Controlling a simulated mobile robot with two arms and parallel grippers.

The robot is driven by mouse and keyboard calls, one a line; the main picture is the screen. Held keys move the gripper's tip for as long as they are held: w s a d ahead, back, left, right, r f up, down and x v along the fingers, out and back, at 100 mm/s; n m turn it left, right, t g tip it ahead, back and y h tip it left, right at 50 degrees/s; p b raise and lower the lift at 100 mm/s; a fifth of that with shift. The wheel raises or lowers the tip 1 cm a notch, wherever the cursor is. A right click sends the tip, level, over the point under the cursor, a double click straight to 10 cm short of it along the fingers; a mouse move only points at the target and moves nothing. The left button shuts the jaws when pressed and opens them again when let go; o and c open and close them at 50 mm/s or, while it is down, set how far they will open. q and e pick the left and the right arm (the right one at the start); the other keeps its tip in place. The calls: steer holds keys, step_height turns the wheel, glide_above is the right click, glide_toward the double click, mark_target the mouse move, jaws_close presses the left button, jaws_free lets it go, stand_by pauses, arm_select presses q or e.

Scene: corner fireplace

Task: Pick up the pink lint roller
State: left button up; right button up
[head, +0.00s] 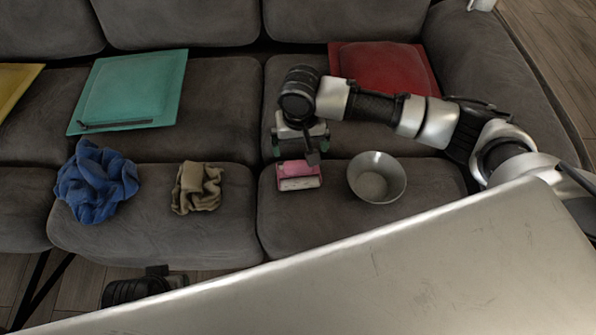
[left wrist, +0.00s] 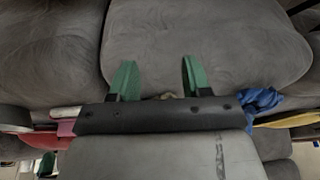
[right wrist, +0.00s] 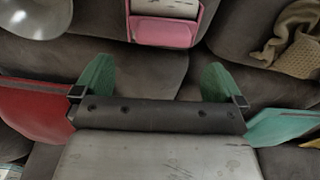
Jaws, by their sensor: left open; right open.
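The pink lint roller (head: 299,176) lies on the front of the right-hand grey seat, left of the metal bowl. In the right wrist view its pink and white body (right wrist: 165,32) shows at the top, cut by the frame edge, beyond the fingertips. My right gripper (head: 301,146) is open and empty, just behind the roller and apart from it; its green fingers (right wrist: 159,66) are spread. My left gripper (left wrist: 155,68) is open and empty, with bare grey seat cushion in front of its fingers.
A metal bowl (head: 391,190) sits right of the roller. A tan cloth (head: 197,188) and a blue cloth (head: 95,182) lie to the left. Teal (head: 130,86), red (head: 408,65) and yellow (head: 14,85) cushions lie further back. Bare seat separates the tan cloth from the roller.

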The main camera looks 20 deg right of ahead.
mark_target(298, 162)
steer(key=shift+w+f, duration=0.1)
steer(key=shift+f, duration=0.75)
steer(key=shift+f+b, duration=0.3)
steer(key=shift+f, duration=0.05)
steer(key=f, duration=0.1)
steer(key=f+b, duration=0.1)
steer(key=f, duration=0.2)
steer(key=shift+s+a+b, duration=0.2)
steer(key=shift+s+b, duration=0.15)
steer(key=shift+b, duration=0.05)
steer(key=shift+f, duration=0.3)
arm_select(q)
steer(key=v, duration=0.3)
steer(key=shift+s+r, duration=0.2)
steer(key=shift+r, duration=0.15)
arm_select(e)
steer(key=shift+c, duration=0.2)
steer(key=c, duration=1.1)
steer(key=shift+r, duration=0.15)
